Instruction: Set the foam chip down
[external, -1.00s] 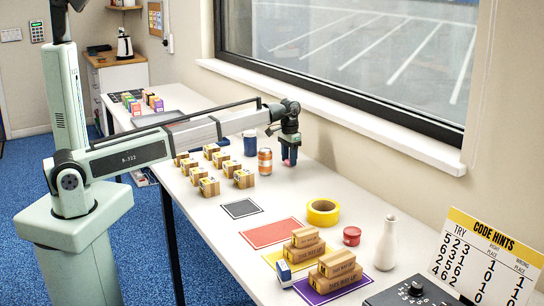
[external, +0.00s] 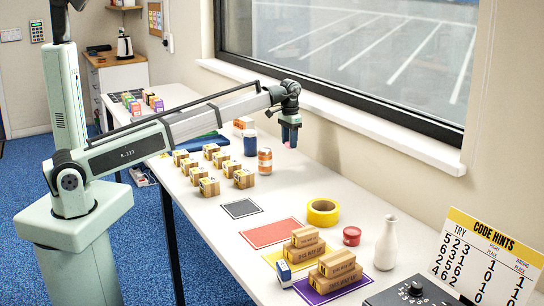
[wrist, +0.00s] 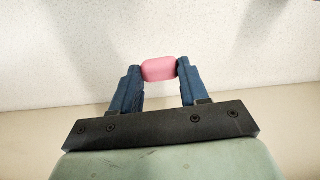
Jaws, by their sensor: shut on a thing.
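The foam chip is a small pink block with rounded edges. In the wrist view the foam chip (wrist: 159,69) sits between the two blue fingertips of my gripper (wrist: 158,70), which is shut on it. In the external view my gripper (external: 289,142) points down over the far part of the white table (external: 345,190), near the window side. Only a bit of pink shows below the fingers there. I cannot tell how large the gap is between the chip and the tabletop.
An orange can (external: 265,161) and a blue jar (external: 250,143) stand left of my gripper. Several small cartons (external: 209,186) stand farther left. An orange box (external: 243,122) lies behind. A yellow tape roll (external: 323,212) is nearer the camera. The table just right of the gripper is clear.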

